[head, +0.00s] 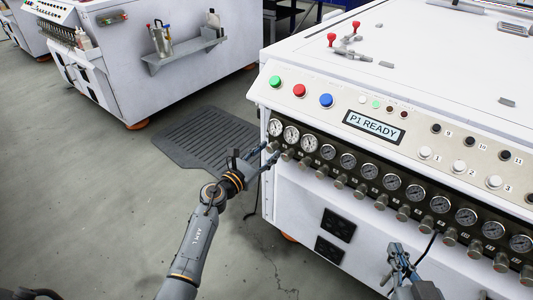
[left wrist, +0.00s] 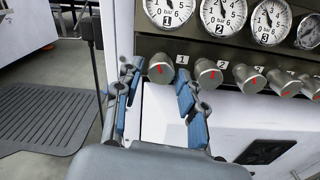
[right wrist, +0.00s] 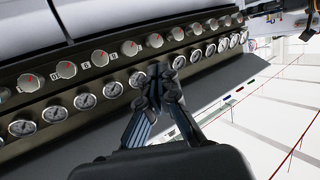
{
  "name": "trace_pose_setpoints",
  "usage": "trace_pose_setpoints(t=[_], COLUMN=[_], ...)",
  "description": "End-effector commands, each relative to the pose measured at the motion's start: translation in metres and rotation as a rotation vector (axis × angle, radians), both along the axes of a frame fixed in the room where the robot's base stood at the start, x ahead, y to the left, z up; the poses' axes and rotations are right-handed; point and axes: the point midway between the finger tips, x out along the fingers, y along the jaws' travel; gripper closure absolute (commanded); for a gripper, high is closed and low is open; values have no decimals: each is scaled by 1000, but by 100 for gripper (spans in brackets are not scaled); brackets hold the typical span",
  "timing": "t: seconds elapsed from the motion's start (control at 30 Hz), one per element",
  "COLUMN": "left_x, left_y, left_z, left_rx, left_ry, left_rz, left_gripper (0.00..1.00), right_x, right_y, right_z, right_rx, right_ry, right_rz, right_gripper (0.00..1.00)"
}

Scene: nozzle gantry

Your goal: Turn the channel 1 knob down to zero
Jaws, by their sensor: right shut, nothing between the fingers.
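The channel 1 knob (left wrist: 160,70) is a grey metal cylinder with a red mark, below the gauge labelled 1 (left wrist: 168,9). In the head view the channel 1 gauge (head: 275,127) is at the left end of the row. My left gripper (head: 270,156) is open at that end. In the left wrist view its blue-padded fingers (left wrist: 157,86) stand on either side of the channel 1 knob, with gaps visible; contact cannot be told. My right gripper (head: 402,254) is shut and empty in front of the panel's right part; its fingertips (right wrist: 160,78) show in the right wrist view.
The channel 2 knob (left wrist: 208,73) sits close to the right finger. A display reading "P1 READY" (head: 374,126) and green, red and blue buttons are above the gauges. A dark floor mat (head: 208,138) lies left of the machine.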

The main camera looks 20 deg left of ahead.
Motion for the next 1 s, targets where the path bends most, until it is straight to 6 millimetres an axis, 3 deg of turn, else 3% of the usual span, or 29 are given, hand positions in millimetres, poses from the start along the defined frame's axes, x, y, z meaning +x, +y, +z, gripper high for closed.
trace_pose_setpoints(t=[0.03,0.17,0.43,0.67,1.0], left_x=[0,0,0,-1,-1], left_y=[0,0,0,0,-1], left_z=[0,0,0,1,2], left_rx=[0,0,-18,-111,-387], left_ry=[0,0,7,43,144], left_rz=[0,0,0,-1,0], left_gripper=[76,100,100,100,100], right_x=[0,0,-1,-16,-67], right_y=[0,0,0,-8,-29], right_z=[0,0,-1,-27,-77], right_rx=[0,0,-4,-40,-123], right_ry=[0,0,15,170,532], right_rz=[0,0,-1,-11,-37], right_gripper=[100,100,100,100,100])
